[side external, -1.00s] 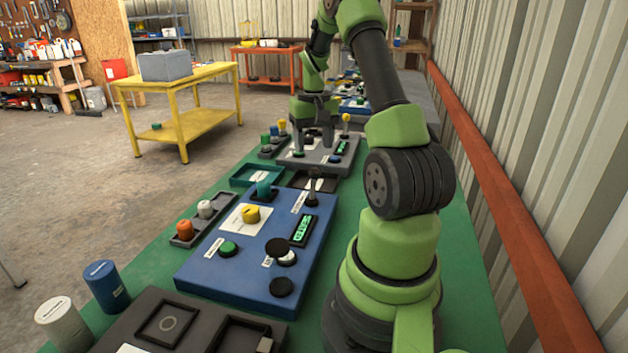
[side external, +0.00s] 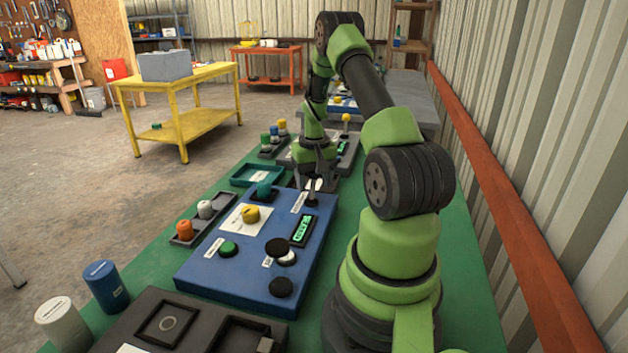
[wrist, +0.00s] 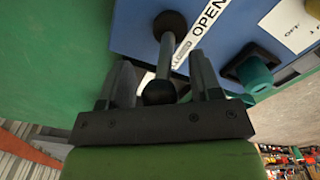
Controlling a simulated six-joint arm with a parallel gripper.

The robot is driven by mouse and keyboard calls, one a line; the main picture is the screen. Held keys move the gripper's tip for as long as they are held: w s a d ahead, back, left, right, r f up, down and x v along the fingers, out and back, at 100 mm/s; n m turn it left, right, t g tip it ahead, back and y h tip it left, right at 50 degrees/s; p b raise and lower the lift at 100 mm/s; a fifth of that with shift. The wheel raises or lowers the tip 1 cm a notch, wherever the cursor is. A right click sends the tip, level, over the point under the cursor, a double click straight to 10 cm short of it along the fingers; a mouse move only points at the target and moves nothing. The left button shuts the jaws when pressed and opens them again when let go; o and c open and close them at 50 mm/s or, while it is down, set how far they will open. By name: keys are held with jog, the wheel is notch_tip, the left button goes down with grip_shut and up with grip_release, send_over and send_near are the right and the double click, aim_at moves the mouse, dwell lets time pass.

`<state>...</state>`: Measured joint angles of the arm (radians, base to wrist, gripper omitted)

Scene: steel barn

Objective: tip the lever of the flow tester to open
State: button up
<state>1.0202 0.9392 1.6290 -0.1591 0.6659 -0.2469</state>
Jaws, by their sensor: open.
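The flow tester appears to be the blue panel (side external: 225,272) on the green bench. Its lever (side external: 312,189) stands at the panel's far right corner. In the wrist view the lever (wrist: 165,58) has a grey rod and a black ball end (wrist: 160,93), with a dark round mount on the panel. A white label reading OPEN (wrist: 205,30) lies beside the mount. My gripper (wrist: 163,75) is open, with one finger on each side of the rod and the ball between them. Side contact cannot be told. In the side view my gripper (side external: 314,172) hangs just behind the lever.
The panel carries a yellow knob (side external: 250,214), a green button (side external: 228,249), black knobs and a lit display (side external: 302,230). A teal knob (side external: 264,187) stands left of the lever. A tray with orange and white pieces (side external: 216,221) lies to the left.

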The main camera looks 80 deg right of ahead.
aim_at(312, 188)
grip_shut()
jog(key=shift+a+r+h, duration=0.15)
jog(key=shift+a+h, duration=0.15)
jog(key=shift+h, duration=0.4)
grip_release()
notch_tip(312, 188, up, 10)
jog(key=a, duration=0.1)
jog(key=shift+a, duration=0.1)
